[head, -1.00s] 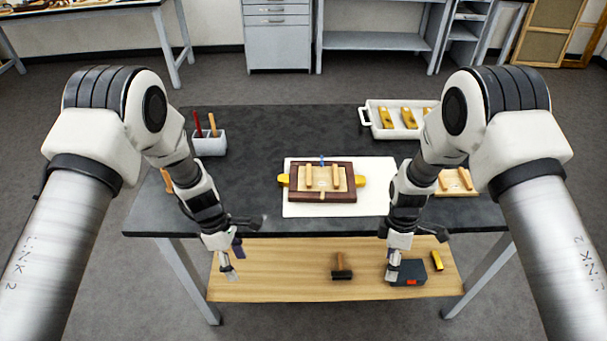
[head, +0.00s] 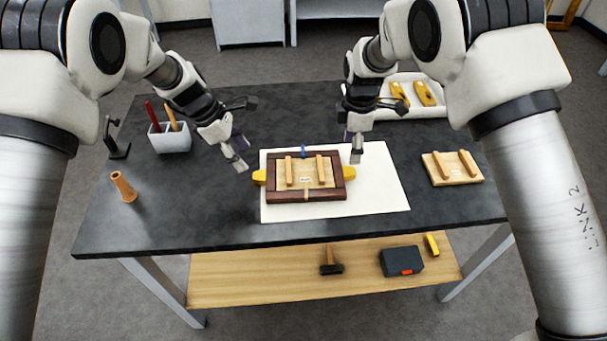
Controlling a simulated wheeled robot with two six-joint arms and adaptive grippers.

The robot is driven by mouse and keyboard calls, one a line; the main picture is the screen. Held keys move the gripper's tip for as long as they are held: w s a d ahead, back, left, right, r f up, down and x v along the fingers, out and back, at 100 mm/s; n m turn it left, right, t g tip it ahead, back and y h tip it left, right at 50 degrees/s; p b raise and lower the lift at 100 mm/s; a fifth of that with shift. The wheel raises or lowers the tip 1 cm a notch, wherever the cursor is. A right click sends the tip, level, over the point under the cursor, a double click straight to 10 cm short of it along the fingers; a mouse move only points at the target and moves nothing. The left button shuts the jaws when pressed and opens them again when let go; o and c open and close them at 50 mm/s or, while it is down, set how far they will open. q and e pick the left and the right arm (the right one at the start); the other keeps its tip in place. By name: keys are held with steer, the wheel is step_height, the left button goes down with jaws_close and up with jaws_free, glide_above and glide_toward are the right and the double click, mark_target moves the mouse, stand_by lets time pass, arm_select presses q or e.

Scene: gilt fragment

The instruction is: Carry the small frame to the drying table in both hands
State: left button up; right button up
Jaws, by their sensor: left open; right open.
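The small frame (head: 272,190), dark red-brown, lies flat on a white sheet (head: 385,190) on the dark-topped table (head: 200,220). A pale wooden panel (head: 306,174) with two upright bars sits inside it. Yellow pieces (head: 349,173) stick out at its left and right sides, and a blue one (head: 303,152) at its far edge. My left gripper (head: 237,158) is open and empty, above the table left of the frame's far corner. My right gripper (head: 355,152) is open and empty, just beyond the frame's far right corner. Neither appears to touch the frame. I cannot tell which table is the drying table.
A cup of tools (head: 170,140) and a wooden peg (head: 124,187) stand at left. A white tray (head: 440,109) with yellow tools is at the far right. A second panel with bars (head: 453,168) lies at right. A lower shelf (head: 250,280) holds a hammer and a dark box.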

mark_target(348, 171)
steer(key=shift+s+f, duration=0.1)
steer(key=shift+f, duration=0.15)
steer(key=shift+w+f, duration=0.3)
steer(key=shift+w, duration=0.2)
arm_select(q)
steer(key=shift+x, duration=0.8)
arm_select(e)
steer(key=shift+s+f, duration=0.25)
steer(key=shift+f, duration=0.05)
arm_select(q)
steer(key=x, duration=0.6)
steer(key=shift+w+a+f, duration=0.1)
steer(key=shift+w+f, duration=0.2)
steer(key=shift+w, duration=0.05)
arm_select(e)
steer(key=f, duration=0.6)
steer(key=shift+w+f, duration=0.2)
arm_select(q)
steer(key=shift+s+f, duration=0.1)
steer(key=shift+f, duration=0.1)
arm_select(e)
steer(key=shift+s+f, duration=0.1)
steer(key=shift+f, duration=0.15)
arm_select(q)
jaws_close()
arm_select(e)
jaws_close()
